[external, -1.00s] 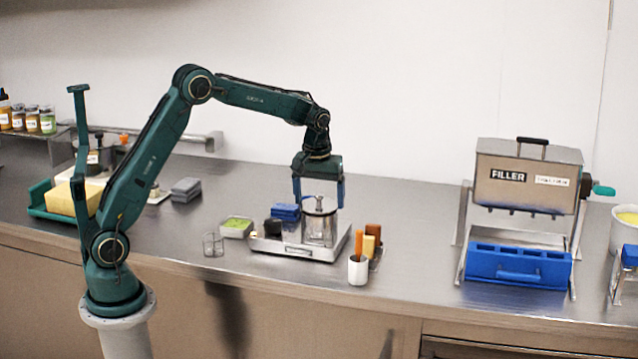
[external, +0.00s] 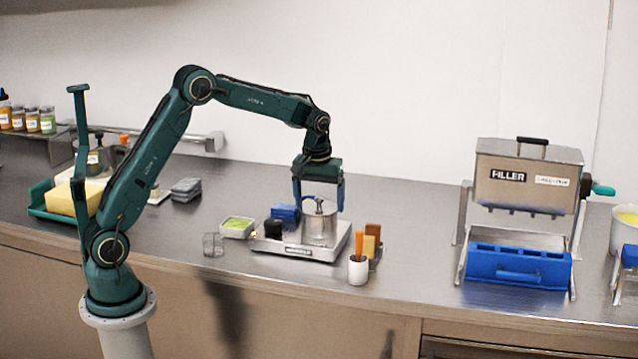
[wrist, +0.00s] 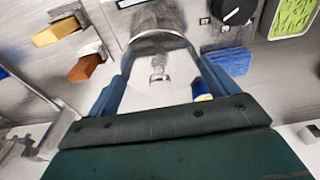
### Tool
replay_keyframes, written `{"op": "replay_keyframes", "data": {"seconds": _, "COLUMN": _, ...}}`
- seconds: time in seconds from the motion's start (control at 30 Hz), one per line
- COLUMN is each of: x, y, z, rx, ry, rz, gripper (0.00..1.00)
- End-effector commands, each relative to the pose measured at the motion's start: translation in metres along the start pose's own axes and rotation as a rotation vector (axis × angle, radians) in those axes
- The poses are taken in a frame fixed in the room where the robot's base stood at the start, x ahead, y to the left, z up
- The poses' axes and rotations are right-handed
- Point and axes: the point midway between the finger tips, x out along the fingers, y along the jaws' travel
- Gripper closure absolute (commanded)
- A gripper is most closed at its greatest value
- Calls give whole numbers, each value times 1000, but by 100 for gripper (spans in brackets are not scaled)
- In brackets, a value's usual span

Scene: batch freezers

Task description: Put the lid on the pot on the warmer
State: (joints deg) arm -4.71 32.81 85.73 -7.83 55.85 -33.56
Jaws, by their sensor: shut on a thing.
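The steel pot (external: 319,230) stands upright on the right part of the flat silver warmer (external: 297,250). The round lid (external: 320,212), with a small upright knob, is at the pot's mouth, roughly level; I cannot tell whether it rests fully on the rim. My gripper (external: 319,206) points straight down over the pot, its blue fingers on either side of the lid. In the wrist view the lid (wrist: 177,80) and its knob lie between the fingers, which are shut on it by its edge. The fingertips' exact contact is hard to see.
Beside the warmer are a blue block (external: 286,212), a green-filled tray (external: 237,227), a wire holder (external: 213,244) and a white cup (external: 358,270) with orange and yellow pieces close by on the right. The filler (external: 528,175) stands far right.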

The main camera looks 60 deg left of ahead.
Motion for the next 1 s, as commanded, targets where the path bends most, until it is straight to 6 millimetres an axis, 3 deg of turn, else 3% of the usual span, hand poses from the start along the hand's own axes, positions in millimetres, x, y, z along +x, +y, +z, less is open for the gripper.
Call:
{"op": "replay_keyframes", "data": {"seconds": 0.4, "x": 0, "y": 0, "z": 0, "rx": 0, "ry": 0, "rz": 0, "gripper": 37}}
{"op": "replay_keyframes", "data": {"seconds": 0.43, "x": 0, "y": 0, "z": 0, "rx": 0, "ry": 0, "rz": 0, "gripper": 10}}
{"op": "replay_keyframes", "data": {"seconds": 0.5, "x": 0, "y": 0, "z": 0, "rx": 0, "ry": 0, "rz": 0, "gripper": 0}}
{"op": "replay_keyframes", "data": {"seconds": 1.0, "x": -2, "y": 0, "z": 0, "rx": 0, "ry": 0, "rz": 0, "gripper": 0}}
